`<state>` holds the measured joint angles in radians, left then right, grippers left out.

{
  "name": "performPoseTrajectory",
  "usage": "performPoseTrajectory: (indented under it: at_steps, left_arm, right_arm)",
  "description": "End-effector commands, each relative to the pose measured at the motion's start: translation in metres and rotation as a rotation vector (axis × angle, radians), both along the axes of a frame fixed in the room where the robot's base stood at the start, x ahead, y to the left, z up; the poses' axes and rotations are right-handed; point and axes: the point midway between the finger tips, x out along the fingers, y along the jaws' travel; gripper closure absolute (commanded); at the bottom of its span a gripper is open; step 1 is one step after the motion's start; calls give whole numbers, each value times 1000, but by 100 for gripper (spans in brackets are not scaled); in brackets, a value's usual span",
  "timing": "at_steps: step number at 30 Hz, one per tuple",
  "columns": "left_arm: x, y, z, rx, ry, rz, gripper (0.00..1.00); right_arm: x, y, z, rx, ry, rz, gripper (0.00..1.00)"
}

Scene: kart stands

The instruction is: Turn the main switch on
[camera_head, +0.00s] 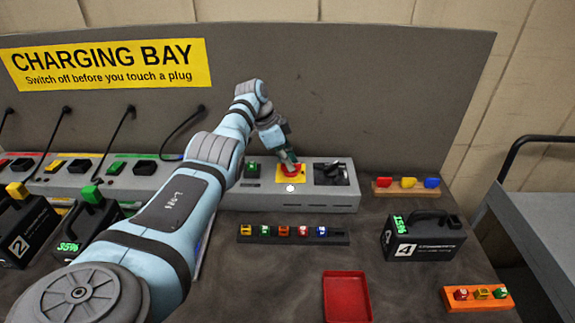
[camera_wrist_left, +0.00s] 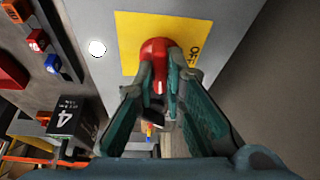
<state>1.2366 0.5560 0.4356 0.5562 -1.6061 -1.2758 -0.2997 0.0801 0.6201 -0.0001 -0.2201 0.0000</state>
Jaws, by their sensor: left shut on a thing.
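The main switch is a red knob (camera_head: 291,169) on a yellow plate (camera_head: 283,179) on the grey panel at the back of the bench. It also shows in the left wrist view as a red knob (camera_wrist_left: 158,56) on a yellow plate (camera_wrist_left: 130,40), with black "OFF" lettering beside it. My left gripper (camera_head: 290,157) reaches down to the knob. In the left wrist view its two fingers (camera_wrist_left: 160,84) are closed on the knob from either side. A white mark shows on the knob between the fingers. The rest of the plate's lettering is hidden. My right gripper is in neither view.
A green switch (camera_head: 253,168) sits left of the yellow plate and a black socket (camera_head: 330,173) right of it. A rack of small coloured blocks (camera_head: 262,237), a red tray (camera_head: 347,298) and battery 4 (camera_head: 425,238) stand in front. A grey cart (camera_head: 545,220) is at the right.

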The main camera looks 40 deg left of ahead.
Motion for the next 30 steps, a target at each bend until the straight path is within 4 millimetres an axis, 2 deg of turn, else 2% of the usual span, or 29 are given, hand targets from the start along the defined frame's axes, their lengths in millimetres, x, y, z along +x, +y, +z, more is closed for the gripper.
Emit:
performPoseTrajectory:
  at_steps: [8,9,12,22,26,30]
  left_arm:
    - [-1,-1,-1,-2,6,-1,100]
    - [-1,-1,-1,-2,6,-1,83]
    - [-1,-1,-1,-1,6,-1,69]
    - [-2,2,2,0,3,2,69]
    - [-7,8,21,2,1,3,69]
    - [-17,18,58,2,0,2,69]
  right_arm:
    - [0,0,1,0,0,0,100]
    - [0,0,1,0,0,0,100]
    - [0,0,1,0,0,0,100]
    - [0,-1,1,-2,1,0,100]
    - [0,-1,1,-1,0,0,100]
    - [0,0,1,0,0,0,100]
